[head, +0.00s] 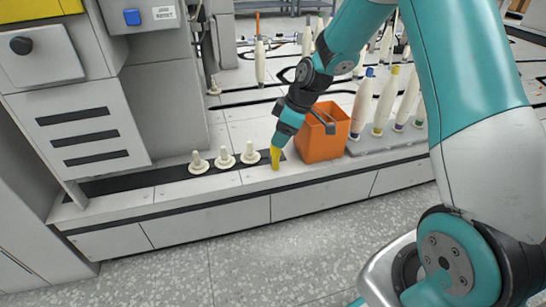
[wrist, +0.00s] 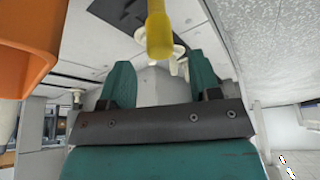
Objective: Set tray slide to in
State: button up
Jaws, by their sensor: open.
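A dark strip (head: 130,181) runs along the ledge at the foot of the grey machine, with three white pegs (head: 225,158) standing in a row along it. I cannot tell for sure which part is the tray slide. An upright yellow piece (head: 275,160) stands by the strip's right end, right of the pegs. My gripper (head: 281,143) is just above it, pointing down. In the wrist view the teal fingers (wrist: 160,70) are open and apart, and the yellow piece (wrist: 158,38) lies between their lines, beyond the tips. I cannot tell whether they touch it.
An orange bin (head: 323,138) stands close to the right of my gripper and also shows at the left in the wrist view (wrist: 25,45). Several cream bobbins (head: 383,103) stand right of it. The speckled floor (head: 230,265) in front is clear.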

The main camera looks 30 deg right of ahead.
aim_at(272, 148)
jog(key=b+x, duration=0.2)
jog(key=x, duration=0.4)
jog(key=shift+f, duration=0.1)
grip_shut()
jog(key=shift+a, duration=0.1)
